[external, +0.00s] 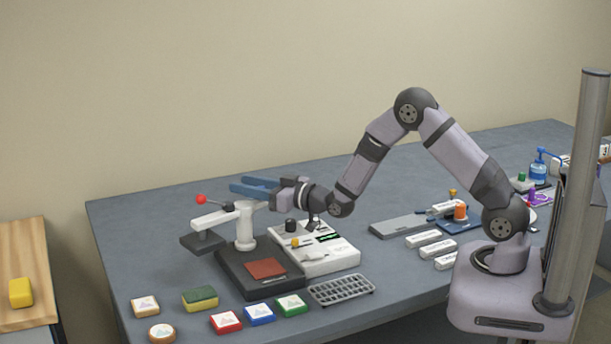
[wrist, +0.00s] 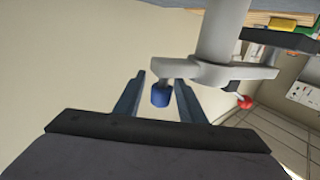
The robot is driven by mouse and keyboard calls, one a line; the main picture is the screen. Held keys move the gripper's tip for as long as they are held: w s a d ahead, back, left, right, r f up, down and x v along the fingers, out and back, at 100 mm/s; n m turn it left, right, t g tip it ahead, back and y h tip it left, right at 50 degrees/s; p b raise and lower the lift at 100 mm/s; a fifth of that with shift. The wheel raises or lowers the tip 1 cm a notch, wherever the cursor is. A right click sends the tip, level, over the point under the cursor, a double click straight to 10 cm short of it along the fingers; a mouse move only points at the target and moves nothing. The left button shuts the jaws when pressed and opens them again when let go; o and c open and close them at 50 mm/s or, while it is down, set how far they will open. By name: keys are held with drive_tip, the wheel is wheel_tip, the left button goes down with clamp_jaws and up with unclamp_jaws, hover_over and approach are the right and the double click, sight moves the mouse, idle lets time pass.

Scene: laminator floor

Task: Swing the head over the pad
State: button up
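The press has a black base with a red-brown pad (external: 266,268) on top, and a white post (external: 245,228) at its back. The dark head (external: 203,243) hangs at the left, swung clear of the pad. A red ball (external: 201,199) tops its lever; it also shows in the wrist view (wrist: 244,101). In the wrist view a blue knob (wrist: 160,96) sits at the end of a light grey arm (wrist: 215,70) from the post. My gripper (wrist: 158,80) is open, its blue fingers on either side of the knob with gaps visible. In the external view my gripper (external: 252,187) is behind the post.
A white control box (external: 325,262) stands right of the press. A grey rack (external: 342,289) and several coloured blocks, including a blue one (external: 260,314), lie in front. A sponge (external: 200,298) lies there too. The table's left area is clear.

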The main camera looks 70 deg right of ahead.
drive_tip(key=shift+c, duration=0.2)
clamp_jaws()
drive_tip(key=shift+w+y+b, duration=0.1)
drive_tip(key=shift+y+b, duration=0.2)
drive_tip(key=shift+b, duration=0.05)
drive_tip(key=shift+w+a+n+g+y+b, duration=0.3)
drive_tip(key=shift+w+a+n+g+y, duration=0.4)
drive_tip(key=shift+n+y, duration=1.35)
drive_tip(key=shift+w+a+n+g+y+b, duration=0.4)
drive_tip(key=shift+n+g+y, duration=0.75)
drive_tip(key=shift+y, duration=1.55)
drive_tip(key=shift+w+a+n+g+y+b, duration=0.3)
drive_tip(key=shift+w+n+g+y, duration=0.35)
drive_tip(key=shift+n+y, duration=1.5)
drive_tip(key=shift+a+r+y, duration=0.1)
drive_tip(key=shift+r+y, duration=0.05)
drive_tip(key=shift+y, duration=0.25)
